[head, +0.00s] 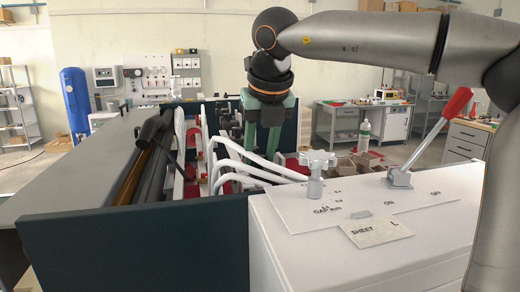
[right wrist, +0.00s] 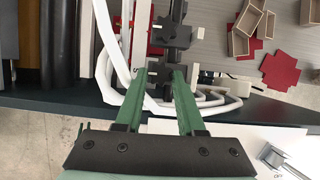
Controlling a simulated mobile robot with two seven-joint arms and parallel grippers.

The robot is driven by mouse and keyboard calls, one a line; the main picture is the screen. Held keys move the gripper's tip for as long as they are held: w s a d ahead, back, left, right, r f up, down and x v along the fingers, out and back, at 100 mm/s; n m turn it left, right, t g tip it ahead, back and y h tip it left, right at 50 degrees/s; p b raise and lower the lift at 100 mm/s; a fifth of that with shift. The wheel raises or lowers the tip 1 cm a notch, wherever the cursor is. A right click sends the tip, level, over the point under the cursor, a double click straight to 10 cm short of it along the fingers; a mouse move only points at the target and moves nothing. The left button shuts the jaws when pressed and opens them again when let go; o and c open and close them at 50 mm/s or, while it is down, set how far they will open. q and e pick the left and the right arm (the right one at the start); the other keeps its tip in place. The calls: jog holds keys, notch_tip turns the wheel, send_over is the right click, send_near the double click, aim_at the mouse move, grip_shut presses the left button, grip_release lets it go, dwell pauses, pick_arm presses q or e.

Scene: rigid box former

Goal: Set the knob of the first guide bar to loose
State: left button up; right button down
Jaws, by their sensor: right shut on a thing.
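My right gripper (head: 261,150) reaches down over the machine, its green fingers among the white curved guide bars (head: 222,150). In the right wrist view the fingers (right wrist: 166,72) close on a small dark knob (right wrist: 160,78), next to a white bar (right wrist: 112,75). A similar dark knob-like part (right wrist: 172,32) lies just beyond the fingertips. The held knob is largely covered by the fingers, and its setting cannot be read. My left gripper is not in view.
A white cabinet (head: 380,240) stands in front at right, with a white star knob (head: 317,168) and a red-handled lever (head: 445,118) rising from it. A dark green panel (head: 140,240) edges the machine. Open brown boxes (right wrist: 250,20) and red pieces (right wrist: 281,70) lie beyond.

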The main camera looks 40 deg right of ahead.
jog(key=shift+r, duration=0.1)
jog(key=n+p, duration=0.1)
jog(key=n, duration=0.1)
jog(key=n+y+p, duration=0.1)
jog(key=n, duration=0.1)
jog(key=shift+d+t+y, duration=0.2)
jog(key=shift+t+y, duration=0.1)
jog(key=n+y, duration=0.1)
jog(key=n, duration=0.1)
jog(key=shift+d+n+p, duration=0.15)
jog(key=shift+n+p, duration=0.15)
jog(key=shift+n, duration=0.1)
jog(key=n, duration=0.2)
jog(key=n+y, duration=0.1)
jog(key=n, duration=0.1)
jog(key=n+g+y, duration=0.1)
jog(key=n, duration=0.1)
jog(key=shift+w+d, duration=0.1)
jog(key=shift+d, duration=0.2)
jog(key=n, duration=0.3)
jog(key=n+g+y, duration=0.1)
jog(key=n, duration=0.1)
jog(key=shift+w+d+n+g+y, duration=0.1)
jog(key=shift+w+n+g+y, duration=0.1)
jog(key=shift+n+g+y, duration=0.15)
jog(key=c, duration=0.8)
grip_release()
